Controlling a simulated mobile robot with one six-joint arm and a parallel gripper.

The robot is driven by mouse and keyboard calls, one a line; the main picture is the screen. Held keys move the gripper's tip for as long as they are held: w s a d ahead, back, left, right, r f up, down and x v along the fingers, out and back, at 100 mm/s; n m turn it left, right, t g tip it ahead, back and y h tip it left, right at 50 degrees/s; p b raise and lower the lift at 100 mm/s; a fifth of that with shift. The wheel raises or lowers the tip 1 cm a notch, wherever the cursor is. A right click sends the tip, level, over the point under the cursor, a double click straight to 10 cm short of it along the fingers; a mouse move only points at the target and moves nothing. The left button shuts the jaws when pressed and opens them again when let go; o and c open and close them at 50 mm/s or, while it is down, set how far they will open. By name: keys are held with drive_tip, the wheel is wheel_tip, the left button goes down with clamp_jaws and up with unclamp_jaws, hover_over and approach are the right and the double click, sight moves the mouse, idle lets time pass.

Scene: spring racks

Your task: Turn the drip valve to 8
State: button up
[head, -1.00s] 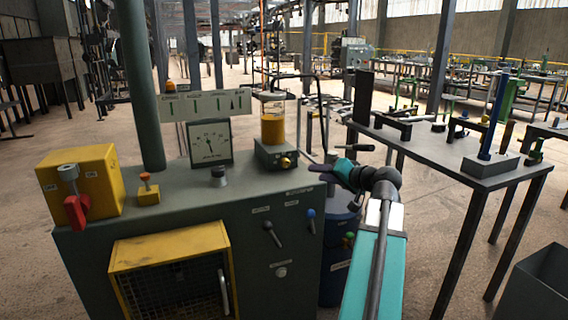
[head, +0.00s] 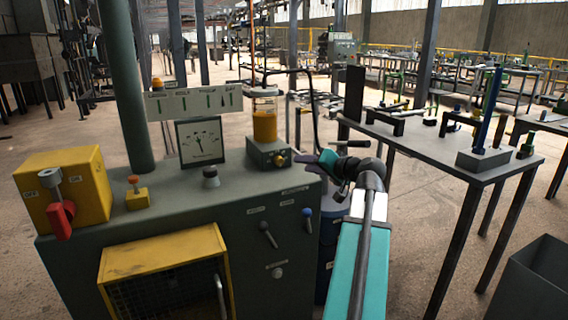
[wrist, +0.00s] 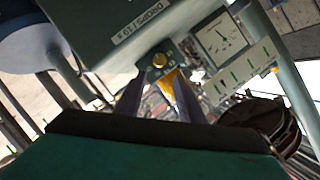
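The drip valve is a small brass knob (head: 281,160) on the front of the grey block under a clear cup of amber oil (head: 264,124). In the wrist view the knob (wrist: 159,60) shows just beyond my fingertips, with small marks around it too small to read. My gripper (head: 318,160) is to the right of the knob in the head view, apart from it. In the wrist view my gripper (wrist: 160,84) has two purple-grey fingers spread apart, with nothing held between them.
The grey cabinet (head: 180,225) carries a dial gauge (head: 201,141), a black knob (head: 211,177), an orange-topped button (head: 136,190) and a yellow box with a red handle (head: 62,220). A dark hose arches behind the cup. A workbench (head: 430,145) stands to the right.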

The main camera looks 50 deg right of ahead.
sight(281, 161)
drive_tip(key=b+x, duration=0.2)
drive_tip(key=x, duration=1.1)
drive_tip(key=shift+r, duration=0.1)
drive_tip(key=c, duration=0.8)
